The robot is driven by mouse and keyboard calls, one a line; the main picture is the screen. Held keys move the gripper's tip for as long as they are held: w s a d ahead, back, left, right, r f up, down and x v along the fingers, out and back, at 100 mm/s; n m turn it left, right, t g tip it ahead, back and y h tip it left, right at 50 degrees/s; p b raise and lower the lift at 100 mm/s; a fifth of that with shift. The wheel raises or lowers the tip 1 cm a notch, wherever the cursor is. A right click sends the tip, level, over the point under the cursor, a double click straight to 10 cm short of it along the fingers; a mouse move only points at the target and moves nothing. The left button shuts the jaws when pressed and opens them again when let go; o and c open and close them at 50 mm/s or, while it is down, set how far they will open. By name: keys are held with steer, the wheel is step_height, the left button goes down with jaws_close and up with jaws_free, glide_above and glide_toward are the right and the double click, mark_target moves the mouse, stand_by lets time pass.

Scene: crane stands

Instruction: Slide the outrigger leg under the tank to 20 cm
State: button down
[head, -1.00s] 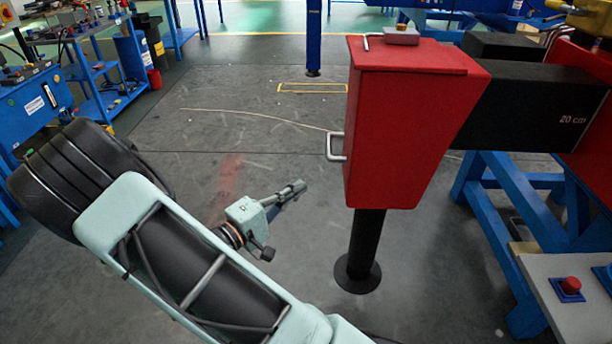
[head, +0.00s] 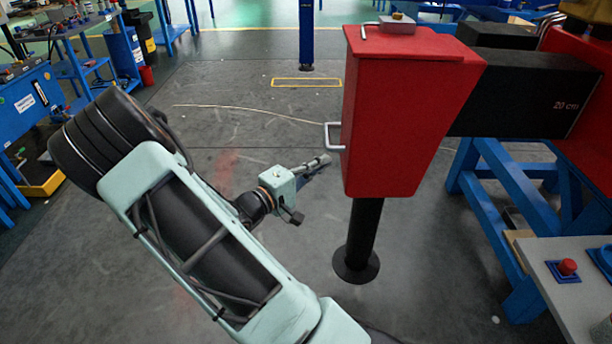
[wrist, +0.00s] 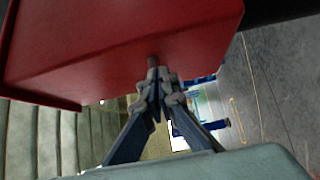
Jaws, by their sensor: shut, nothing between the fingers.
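The outrigger leg is a black horizontal beam (head: 515,95) with a white "20 cm" mark and line near its right end, just outside a red housing (head: 590,125). The red tank (head: 400,115) sits at the beam's left end. Below the tank a black post (head: 365,228) ends in a round foot (head: 356,264) at the floor. A silver handle (head: 329,138) sticks out of the tank's left face. My gripper (head: 327,160) is shut and empty, just below and left of the handle. In the wrist view my shut fingers (wrist: 153,75) point towards the red tank (wrist: 125,45); the handle cannot be made out there.
A blue trestle (head: 510,190) stands under the beam at right. In front of it a grey panel bears a red button (head: 567,267). A blue post (head: 306,35) and a yellow floor outline (head: 307,82) lie behind. The floor left of the tank is mostly clear.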

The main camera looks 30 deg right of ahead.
mark_target(348, 162)
steer(key=s+d, duration=0.2)
steer(key=d, duration=0.1)
steer(key=shift+b, duration=0.3)
steer(key=shift+d, duration=0.1)
steer(key=shift+s, duration=0.1)
steer(key=shift+s+d+r+p, duration=0.2)
steer(key=shift+s+d+p, duration=0.15)
steer(key=shift+d+p, duration=0.25)
steer(key=shift+s+d+f, duration=0.15)
steer(key=shift+s+d, duration=0.15)
steer(key=shift+d, duration=0.05)
steer(key=shift+w, duration=0.1)
